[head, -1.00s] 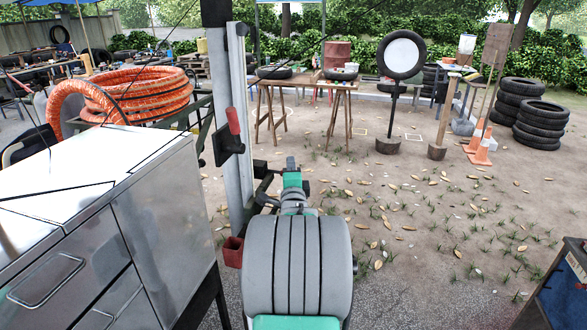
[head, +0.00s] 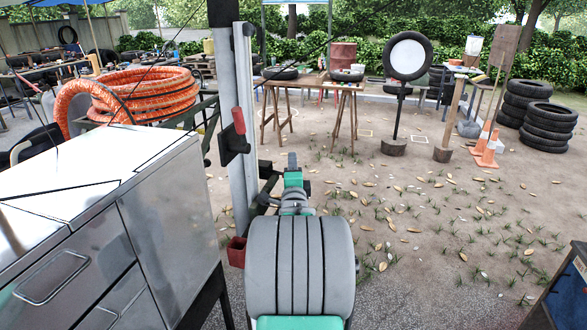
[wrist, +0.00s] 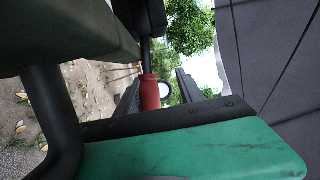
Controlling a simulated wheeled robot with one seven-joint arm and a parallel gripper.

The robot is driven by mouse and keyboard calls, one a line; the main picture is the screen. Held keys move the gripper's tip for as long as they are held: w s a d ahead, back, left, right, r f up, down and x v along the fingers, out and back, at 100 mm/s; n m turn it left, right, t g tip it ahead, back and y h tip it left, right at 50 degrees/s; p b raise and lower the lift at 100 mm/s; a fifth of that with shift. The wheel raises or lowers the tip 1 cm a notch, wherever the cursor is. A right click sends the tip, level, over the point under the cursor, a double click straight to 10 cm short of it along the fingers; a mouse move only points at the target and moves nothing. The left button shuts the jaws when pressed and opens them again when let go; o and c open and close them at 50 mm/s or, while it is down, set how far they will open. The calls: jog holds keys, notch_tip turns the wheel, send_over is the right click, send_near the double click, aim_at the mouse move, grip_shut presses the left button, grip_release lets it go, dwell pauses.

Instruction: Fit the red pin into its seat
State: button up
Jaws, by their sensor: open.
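The red pin (head: 238,120) is a small red cylinder at a black bracket (head: 234,147) on the side of the grey upright post. In the wrist view the red pin (wrist: 150,93) shows below a dark rod. My gripper (head: 265,187) is at the far end of my arm, near the post, lower than the pin and to its right. In the wrist view the dark fingers of my gripper (wrist: 162,90) are apart, and the pin appears in the line between them. I cannot tell how far off it is. I cannot make out the seat.
A metal drawer cabinet (head: 160,205) stands close on the left. An orange hose coil (head: 150,92) lies behind it. A small red box (head: 236,252) is low on the post. Open ground with leaves lies to the right, with a dark panel (head: 562,285) at lower right.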

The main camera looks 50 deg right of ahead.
jog(key=shift+a, duration=0.1)
jog(key=b+v, duration=0.1)
jog(key=v, duration=0.6)
jog(key=shift+s+a, duration=0.2)
jog(key=shift+a, duration=0.05)
jog(key=shift+c, duration=0.4)
